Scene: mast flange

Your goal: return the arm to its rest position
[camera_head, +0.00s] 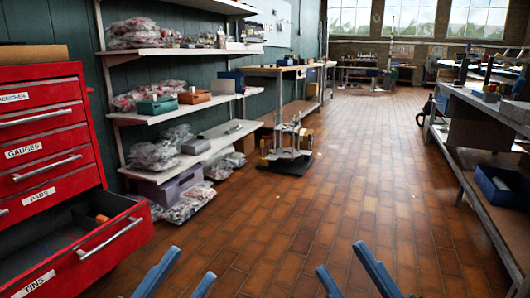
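My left gripper (192,263) shows at the bottom edge, left of the middle. Its two blue fingers are apart with nothing between them. My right gripper (340,257) shows at the bottom edge, right of the middle. Its two blue fingers are also apart and empty. Both grippers appear above the tiled floor in the picture, and the rest of both arms is out of view. Neither gripper visibly touches anything.
A red drawer cabinet (40,130) stands at left; its TINS drawer (80,250) is open, with a small orange item (102,219) inside. Shelves with bagged goods (190,148) line the wall. A workbench (475,185) runs along the right.

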